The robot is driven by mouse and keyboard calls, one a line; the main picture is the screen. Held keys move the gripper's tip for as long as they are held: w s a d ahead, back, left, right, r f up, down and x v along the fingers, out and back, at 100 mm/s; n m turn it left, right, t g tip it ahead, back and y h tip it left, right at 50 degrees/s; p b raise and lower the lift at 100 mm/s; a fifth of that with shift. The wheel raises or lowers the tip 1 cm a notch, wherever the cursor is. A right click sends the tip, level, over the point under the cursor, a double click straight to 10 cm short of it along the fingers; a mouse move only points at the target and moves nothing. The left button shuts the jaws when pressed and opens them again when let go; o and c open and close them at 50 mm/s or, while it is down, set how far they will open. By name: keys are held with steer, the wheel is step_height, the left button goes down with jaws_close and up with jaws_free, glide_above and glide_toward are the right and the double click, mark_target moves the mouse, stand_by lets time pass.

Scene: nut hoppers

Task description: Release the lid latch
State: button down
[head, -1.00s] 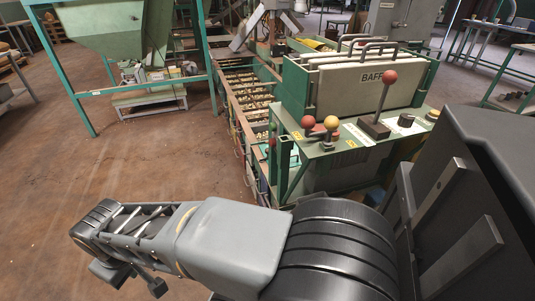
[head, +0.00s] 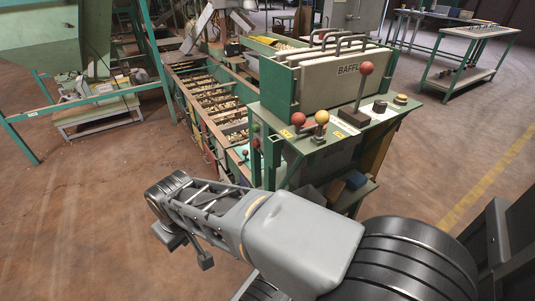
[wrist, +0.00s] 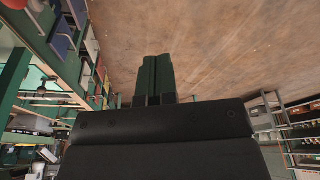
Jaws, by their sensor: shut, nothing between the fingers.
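I cannot pick out a lid latch in either view. A green machine with a pale box marked BAFFLE (head: 330,80) stands ahead, with several handles on its top. Its control shelf carries a tall red-ball lever (head: 365,72), a small red knob (head: 298,118) and a yellow knob (head: 322,117). My gripper (wrist: 156,58) shows in the wrist view with its two dark fingers together and nothing between them, above bare floor. It touches nothing that I can see. In the head view my arm lies in front of the machine and the fingers cannot be made out.
A long trough with slatted bays (head: 215,97) runs back on the machine's left. A green hopper frame (head: 60,110) stands at the far left, and a green table (head: 470,55) at the back right. Brown floor is open at the left and right.

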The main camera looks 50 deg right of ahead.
stand_by(0.3)
steer(key=w+d+r+m+h+p, duration=0.2)
steer(key=w+d+m, duration=0.2)
steer(key=d+m, duration=0.4)
steer(key=w+d+r+m+h+p, duration=0.2)
steer(key=w+d+m, duration=0.2)
steer(key=d+m, duration=0.3)
steer(key=w+d+r+m+h+p, duration=0.2)
steer(key=w+d+m, duration=0.2)
steer(key=d+m, duration=0.4)
steer(key=d, duration=0.6)
steer(key=shift+w+d+r+m+g+h+p, duration=0.25)
steer(key=shift+w+d+m+g+h+p, duration=0.05)
steer(key=shift+w, duration=0.05)
steer(key=b+x, duration=0.3)
steer(key=x, duration=1.7)
steer(key=shift+a, duration=0.1)
